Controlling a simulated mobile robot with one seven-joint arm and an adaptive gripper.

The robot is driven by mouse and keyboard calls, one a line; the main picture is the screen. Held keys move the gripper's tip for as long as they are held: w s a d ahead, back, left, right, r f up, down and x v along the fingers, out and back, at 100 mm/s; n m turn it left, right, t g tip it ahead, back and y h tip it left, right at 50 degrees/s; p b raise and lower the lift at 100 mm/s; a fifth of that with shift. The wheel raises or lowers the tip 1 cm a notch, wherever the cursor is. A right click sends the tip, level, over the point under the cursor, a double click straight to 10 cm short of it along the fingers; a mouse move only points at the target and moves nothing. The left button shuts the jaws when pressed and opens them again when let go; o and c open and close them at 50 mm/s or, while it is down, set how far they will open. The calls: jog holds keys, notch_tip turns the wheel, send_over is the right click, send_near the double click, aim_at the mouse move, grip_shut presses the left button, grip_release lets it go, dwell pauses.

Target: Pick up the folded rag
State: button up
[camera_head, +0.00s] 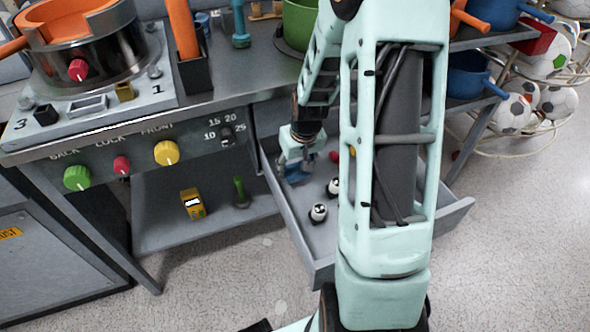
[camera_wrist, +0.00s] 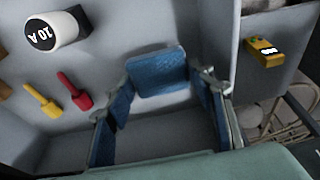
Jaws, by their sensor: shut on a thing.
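The folded rag is blue and shows between the fingers of my gripper in the wrist view (camera_wrist: 160,72). In the head view a small blue patch of the rag (camera_head: 298,174) shows just under my gripper (camera_head: 297,160), inside the open grey drawer (camera_head: 296,232). My gripper (camera_wrist: 166,84) is shut on the rag, its fingers held apart by it, with blue also along their inner sides. Whether the rag still touches the drawer floor I cannot tell. My arm hides the right part of the drawer in the head view.
A white cylinder marked "10 A" (camera_wrist: 56,31), a red-handled item (camera_wrist: 74,92) and a yellow-handled item (camera_wrist: 42,101) lie in the drawer. Black-and-white pieces (camera_head: 318,212) lie nearer its front. A yellow meter (camera_head: 192,204) stands on the shelf beside the drawer.

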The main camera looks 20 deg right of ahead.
jog(key=s+r+p, duration=0.2)
jog(key=s+r, duration=0.2)
jog(key=s, duration=0.2)
jog(key=s+a+r+p, duration=0.1)
jog(key=s+r, duration=0.4)
jog(key=s, duration=0.2)
jog(key=shift+s+a+p, duration=0.15)
jog(key=shift+a+p, duration=0.05)
jog(key=shift+p, duration=0.15)
